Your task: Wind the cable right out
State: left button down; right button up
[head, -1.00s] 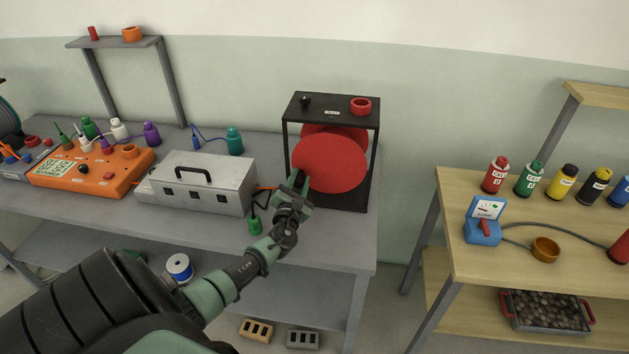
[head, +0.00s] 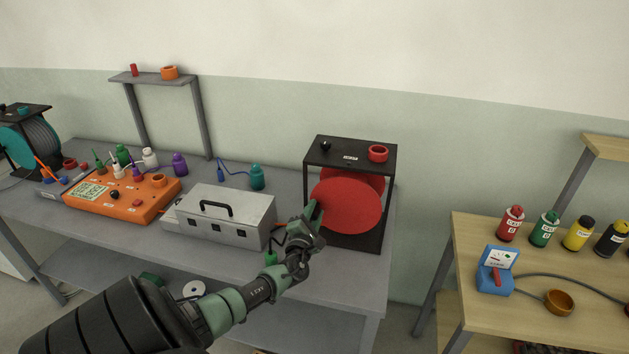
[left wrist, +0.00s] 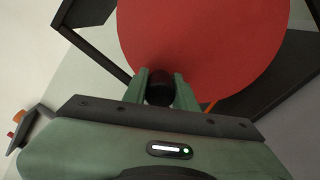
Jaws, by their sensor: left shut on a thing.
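The cable reel has red discs (head: 346,205) in a black frame (head: 391,215) on the grey bench. My left gripper (head: 317,208) is at the left part of the front disc. In the left wrist view its two green fingers (left wrist: 160,90) are shut on a dark round crank knob (left wrist: 159,95) in front of the red disc (left wrist: 205,40). A short piece of orange cable (left wrist: 211,106) shows beside the right finger. A green plug (head: 271,258) hangs at the bench's front edge. The cable wound between the discs is hidden. My right gripper is not in view.
A grey metal toolbox (head: 235,207) stands close left of my left gripper. An orange panel (head: 120,196) and a second, teal reel (head: 15,147) are further left. A wooden table (head: 490,310) with bottles is at right, across a gap.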

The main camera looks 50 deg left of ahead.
pick_arm(q)
jog(key=c, duration=1.1)
grip_release()
jog(key=shift+s, duration=0.1)
jog(key=v, duration=0.7)
jog(key=shift+s+d, duration=0.25)
jog(key=shift+s, duration=0.1)
